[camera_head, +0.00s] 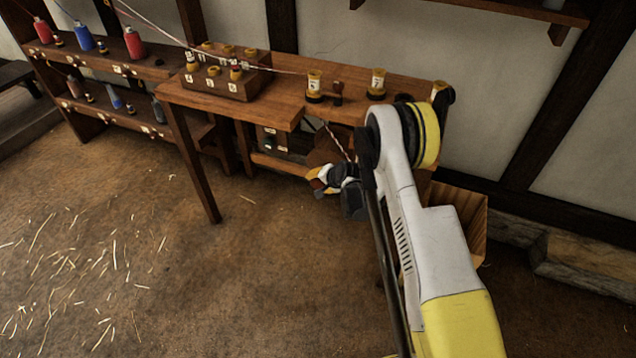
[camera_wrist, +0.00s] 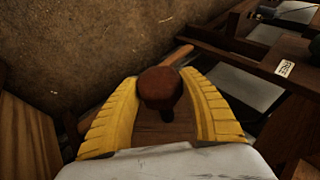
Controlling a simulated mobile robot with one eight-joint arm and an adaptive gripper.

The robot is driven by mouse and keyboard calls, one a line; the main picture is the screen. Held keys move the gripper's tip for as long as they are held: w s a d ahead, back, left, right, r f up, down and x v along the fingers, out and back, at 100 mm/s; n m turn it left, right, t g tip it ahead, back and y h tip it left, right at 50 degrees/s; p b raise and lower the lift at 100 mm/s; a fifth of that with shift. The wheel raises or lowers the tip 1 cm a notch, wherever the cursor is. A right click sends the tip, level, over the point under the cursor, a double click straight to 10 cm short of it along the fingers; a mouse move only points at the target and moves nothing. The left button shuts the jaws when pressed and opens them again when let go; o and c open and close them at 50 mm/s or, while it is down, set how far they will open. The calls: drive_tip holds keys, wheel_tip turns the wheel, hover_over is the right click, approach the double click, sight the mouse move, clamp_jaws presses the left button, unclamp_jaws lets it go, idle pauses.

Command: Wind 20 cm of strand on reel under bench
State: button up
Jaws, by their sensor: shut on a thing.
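The reel (camera_head: 325,147) shows as a brown wooden disc under the bench (camera_head: 385,75), partly hidden by my arm. A twisted red-and-white strand (camera_head: 337,138) runs down from the bench to it. My gripper (camera_head: 322,184) is low under the bench at the reel's front. In the wrist view my gripper (camera_wrist: 160,105) has its yellow fingers on either side of a round brown knob (camera_wrist: 160,86), which looks like the reel's crank handle, and is shut on it. How much strand is wound cannot be seen.
Strands run from a rack with red and blue spools (camera_head: 85,38) at left to a block of labelled pegs (camera_head: 230,75) on the bench. A bench leg (camera_head: 195,165) stands left of my gripper. A wooden crate (camera_head: 465,210) is right of my arm. The floor in front is open, with straw.

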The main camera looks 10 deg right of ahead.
drive_tip(key=shift+m+t+y, duration=0.4)
drive_tip(key=shift+t+y, duration=0.6)
drive_tip(key=o, duration=1.2)
wheel_tip(320, 180, up, 10)
drive_tip(key=shift+a+r, duration=0.1)
